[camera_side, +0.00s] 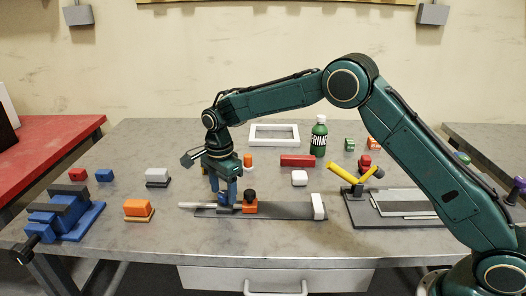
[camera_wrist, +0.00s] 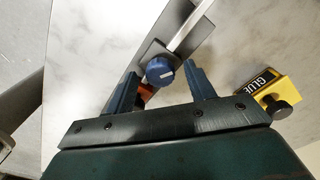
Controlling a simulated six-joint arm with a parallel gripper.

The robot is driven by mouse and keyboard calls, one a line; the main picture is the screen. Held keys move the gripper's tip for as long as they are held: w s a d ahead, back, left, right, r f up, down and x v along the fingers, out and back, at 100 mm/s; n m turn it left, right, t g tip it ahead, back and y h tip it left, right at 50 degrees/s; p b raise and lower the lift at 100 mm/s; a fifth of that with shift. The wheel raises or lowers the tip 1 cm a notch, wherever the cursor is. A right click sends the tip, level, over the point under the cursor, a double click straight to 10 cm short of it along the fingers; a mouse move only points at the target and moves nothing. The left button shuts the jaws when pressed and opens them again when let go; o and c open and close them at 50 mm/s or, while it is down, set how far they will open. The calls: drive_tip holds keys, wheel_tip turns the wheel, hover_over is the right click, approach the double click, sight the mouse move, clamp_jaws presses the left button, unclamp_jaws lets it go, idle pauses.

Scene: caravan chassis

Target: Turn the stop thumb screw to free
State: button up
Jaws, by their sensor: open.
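The stop thumb screw is a round blue knob (camera_wrist: 160,71) with a short white mark on its top, seen in the wrist view. It sits on a grey square block (camera_wrist: 153,50) on a dark rail with a pale rod. My gripper (camera_side: 225,202) points down over the left part of the dark base plate (camera_side: 285,211) in the side view. Its jaws are open, with one finger on each side of the knob and a visible gap to each. In the side view the knob is hard to tell from the blue fingers.
An orange block with a black knob (camera_side: 250,200) stands close right of my gripper. A white block (camera_side: 318,206) is at the plate's right end. A blue vise (camera_side: 62,215) is at left. A yellow glue box (camera_wrist: 268,84) shows right of the fingers in the wrist view.

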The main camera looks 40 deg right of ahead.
drive_tip(key=shift+f, duration=0.15)
drive_tip(key=c, duration=1)
